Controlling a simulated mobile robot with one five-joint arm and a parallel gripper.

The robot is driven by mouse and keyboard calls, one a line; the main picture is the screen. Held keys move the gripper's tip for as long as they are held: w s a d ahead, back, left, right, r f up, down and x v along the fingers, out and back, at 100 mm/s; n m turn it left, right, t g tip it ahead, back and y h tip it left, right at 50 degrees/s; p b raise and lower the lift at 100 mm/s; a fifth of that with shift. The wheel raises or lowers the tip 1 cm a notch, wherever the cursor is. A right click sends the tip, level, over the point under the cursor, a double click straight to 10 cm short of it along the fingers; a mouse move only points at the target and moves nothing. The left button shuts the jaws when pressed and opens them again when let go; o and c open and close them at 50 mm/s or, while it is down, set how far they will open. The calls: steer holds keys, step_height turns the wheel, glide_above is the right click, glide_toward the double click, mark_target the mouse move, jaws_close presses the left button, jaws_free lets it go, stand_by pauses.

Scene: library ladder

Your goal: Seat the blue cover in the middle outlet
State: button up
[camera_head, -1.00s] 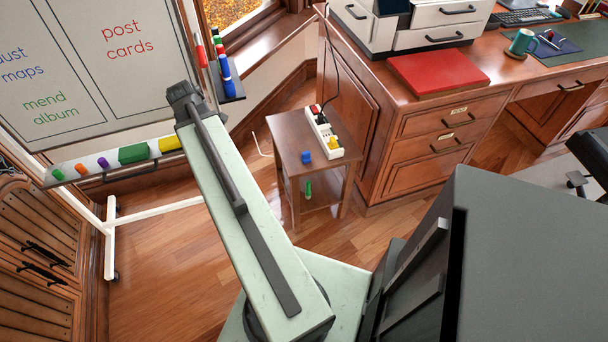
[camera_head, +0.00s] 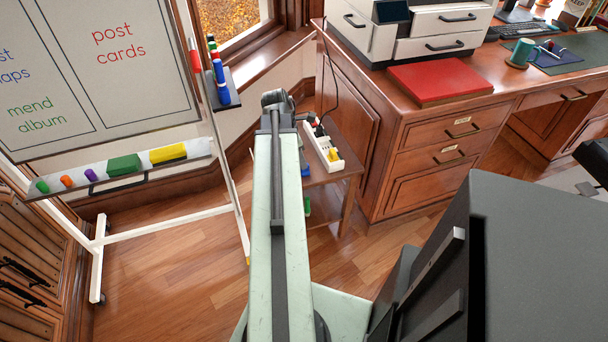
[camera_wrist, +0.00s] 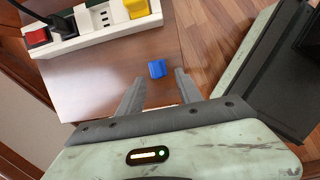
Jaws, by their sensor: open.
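The blue cover (camera_wrist: 157,69) lies on the small wooden side table, seen in the wrist view just beyond my fingertips. In the head view the blue cover (camera_head: 306,170) is mostly hidden behind my arm. My gripper (camera_wrist: 156,86) is open and empty, its two fingers pointing toward the table with the cover ahead of the gap. The white power strip (camera_wrist: 95,28) lies along the table, with a red piece, a black plug and a yellow cover (camera_wrist: 136,8) on it. Its middle outlet (camera_wrist: 104,16) shows dark slots between the plug and the yellow cover.
The side table (camera_head: 345,172) stands against the big desk (camera_head: 395,150). A green object (camera_head: 307,207) is on its lower shelf. The whiteboard stand (camera_head: 165,222) with markers is at the left. The wooden floor between is clear.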

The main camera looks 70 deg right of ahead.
steer(key=b+x, duration=0.5)
steer(key=shift+d+f, duration=0.15)
steer(key=shift+d, duration=0.1)
steer(key=shift+r, duration=0.2)
jaws_close()
step_height(320, 180, up, 10)
steer(key=p, duration=1)
